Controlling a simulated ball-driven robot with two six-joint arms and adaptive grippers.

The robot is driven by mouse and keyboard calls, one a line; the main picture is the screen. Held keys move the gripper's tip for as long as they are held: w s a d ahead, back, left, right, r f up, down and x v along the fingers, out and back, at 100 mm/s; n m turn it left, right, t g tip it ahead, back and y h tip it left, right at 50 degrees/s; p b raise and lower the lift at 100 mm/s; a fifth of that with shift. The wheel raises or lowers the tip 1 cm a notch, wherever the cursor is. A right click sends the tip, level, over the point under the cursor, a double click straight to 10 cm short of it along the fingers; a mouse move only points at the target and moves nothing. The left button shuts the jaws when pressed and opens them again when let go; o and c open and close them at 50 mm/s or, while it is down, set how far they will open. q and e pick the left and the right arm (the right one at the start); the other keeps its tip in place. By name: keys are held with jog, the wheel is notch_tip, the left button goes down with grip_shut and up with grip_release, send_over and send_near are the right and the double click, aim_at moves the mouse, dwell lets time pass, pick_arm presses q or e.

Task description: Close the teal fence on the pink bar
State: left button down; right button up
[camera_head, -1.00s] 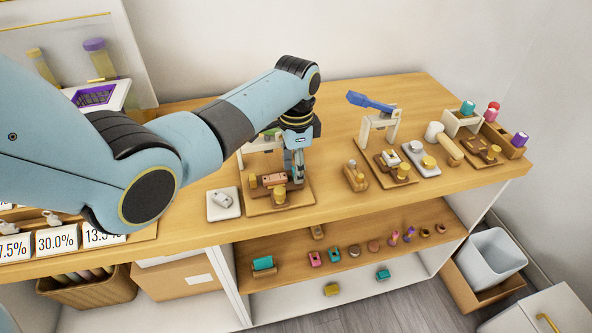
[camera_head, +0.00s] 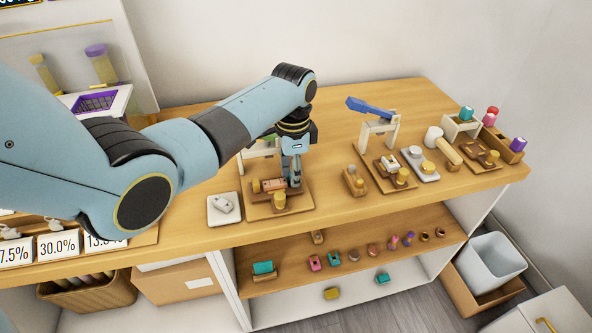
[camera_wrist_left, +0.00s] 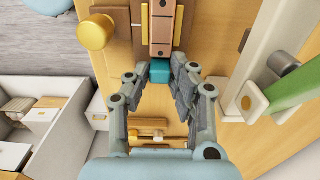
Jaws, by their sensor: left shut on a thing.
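The pink bar (camera_head: 272,184) lies on a wooden fixture near the front of the table. In the left wrist view it is a pink strip with dark spots (camera_wrist_left: 161,30). The teal fence (camera_wrist_left: 160,72) is a small teal block at the near end of the bar, between my left fingertips. My left gripper (camera_head: 295,181) is shut on the teal fence, and the wrist view shows its two grey fingers (camera_wrist_left: 168,84) at the block's sides. In the head view the fingers hide the fence. My right gripper is in neither view.
A gold knob (camera_head: 278,202) stands in front of the bar. A white plate with a pale piece (camera_head: 213,215) lies to the left. A wooden block with a gold top (camera_head: 355,188) stands to the right. A pale stand with a green lever (camera_wrist_left: 287,98) is close by.

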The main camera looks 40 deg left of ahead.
pick_arm(q)
jog(key=shift+s+a+p, duration=0.35)
jog(key=shift+s+p, duration=0.05)
dwell(0.4)
jog(key=c, duration=1.4)
grip_release()
jog(key=shift+o, duration=0.2)
jog(key=shift+s, duration=0.1)
jog(key=shift+r+p, duration=0.3)
jog(key=shift+p, duration=0.05)
notch_tip(320, 180, up, 4)
jog(key=p, duration=0.4)
jog(key=shift+r+p, duration=0.35)
jog(key=shift+r, duration=0.35)
jog(key=shift+r, duration=0.1)
